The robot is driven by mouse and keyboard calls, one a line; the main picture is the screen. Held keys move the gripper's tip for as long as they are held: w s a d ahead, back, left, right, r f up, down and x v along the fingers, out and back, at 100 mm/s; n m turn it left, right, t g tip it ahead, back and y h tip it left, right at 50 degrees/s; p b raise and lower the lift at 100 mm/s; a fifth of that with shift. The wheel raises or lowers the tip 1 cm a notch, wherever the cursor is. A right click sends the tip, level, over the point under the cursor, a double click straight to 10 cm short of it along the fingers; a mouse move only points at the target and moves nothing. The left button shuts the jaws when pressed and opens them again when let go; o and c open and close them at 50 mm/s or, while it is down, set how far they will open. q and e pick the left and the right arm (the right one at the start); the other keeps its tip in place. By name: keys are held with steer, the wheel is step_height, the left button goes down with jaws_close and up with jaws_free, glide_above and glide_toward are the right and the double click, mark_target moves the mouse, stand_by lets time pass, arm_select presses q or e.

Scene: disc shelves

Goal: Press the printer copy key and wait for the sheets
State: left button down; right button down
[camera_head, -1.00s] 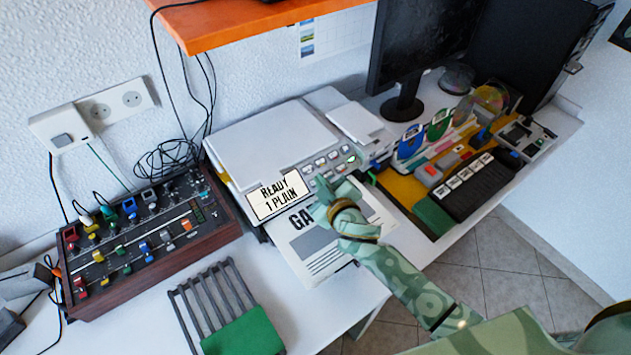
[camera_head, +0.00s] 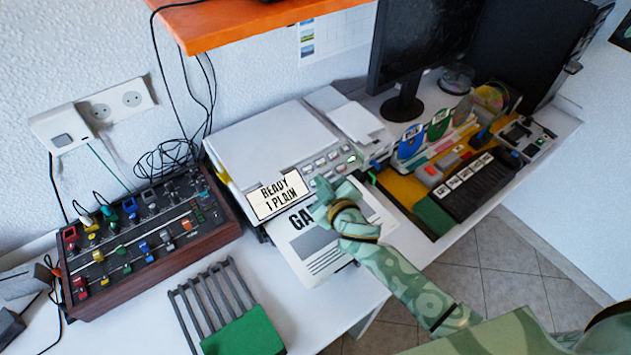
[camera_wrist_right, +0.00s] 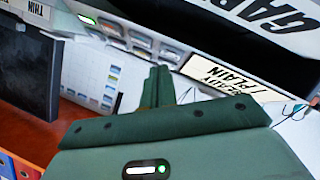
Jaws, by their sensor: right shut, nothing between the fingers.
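The white printer (camera_head: 265,140) stands on the desk with its display (camera_head: 277,195) reading "READY 1 PLAIN". Beside the display is a block of grey keys (camera_head: 320,163), and one key at the right end (camera_head: 351,158) is lit green. A printed sheet (camera_head: 315,250) with large "GA" lettering lies at the printer's front. My right gripper (camera_head: 322,190) is just in front of the keys, over the sheet's upper edge. In the right wrist view its fingers (camera_wrist_right: 156,84) are shut and empty, pointing toward the key row (camera_wrist_right: 130,38). I cannot tell whether they touch a key. My left gripper is out of view.
A wood-sided control box (camera_head: 150,240) with coloured knobs stands at left. A grey slatted rack with a green block (camera_head: 245,335) is at the front. A yellow board (camera_head: 400,188) with discs and a black keypad (camera_head: 470,185) lies right. An orange shelf (camera_head: 240,25) hangs above.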

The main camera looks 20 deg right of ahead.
steer(key=shift+w+f+b, duration=0.2)
steer(key=shift+f+b, duration=0.1)
steer(key=shift+f, duration=0.1)
steer(key=shift+w+a+f+b, duration=0.1)
steer(key=shift+w+f+b, duration=0.05)
steer(key=shift+f+b, duration=0.2)
stand_by(0.8)
steer(key=shift+r, duration=0.1)
steer(key=shift+s+r+p, duration=0.4)
steer(key=shift+r+p, duration=0.25)
steer(key=shift+p, duration=0.2)
